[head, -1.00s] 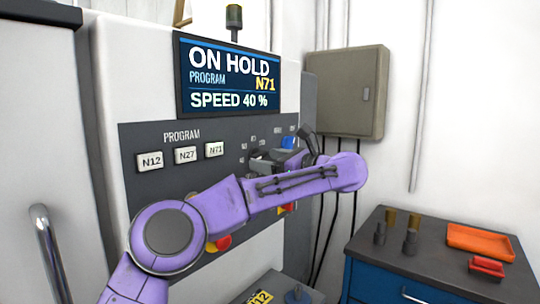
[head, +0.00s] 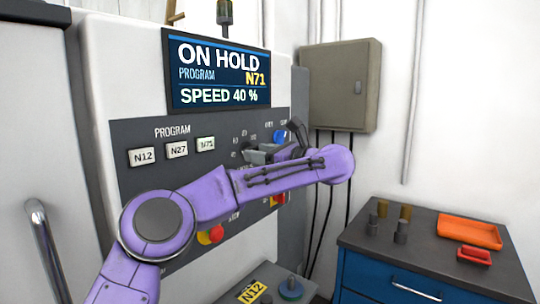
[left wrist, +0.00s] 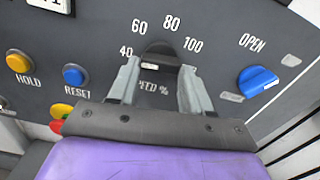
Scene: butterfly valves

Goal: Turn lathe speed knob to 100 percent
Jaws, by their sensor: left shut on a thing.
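The dark speed knob (left wrist: 160,56) sits on the grey control panel (head: 135,178), below an arc of marks from 40 to 100 in the left wrist view. My left gripper (left wrist: 159,72) has one finger on each side of the knob and is shut on it. In the head view my left gripper (head: 260,153) is at the panel, and my purple arm partly hides that area. The screen (head: 217,72) reads ON HOLD, PROGRAM N71, SPEED 40 %. My right gripper is not in view.
A blue OPEN knob (left wrist: 258,80) is right of the speed knob. Yellow HOLD (left wrist: 18,62) and blue RESET (left wrist: 73,75) buttons are left. A grey wall box (head: 340,85) and a blue drawer cabinet (head: 395,275) with trays stand at right.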

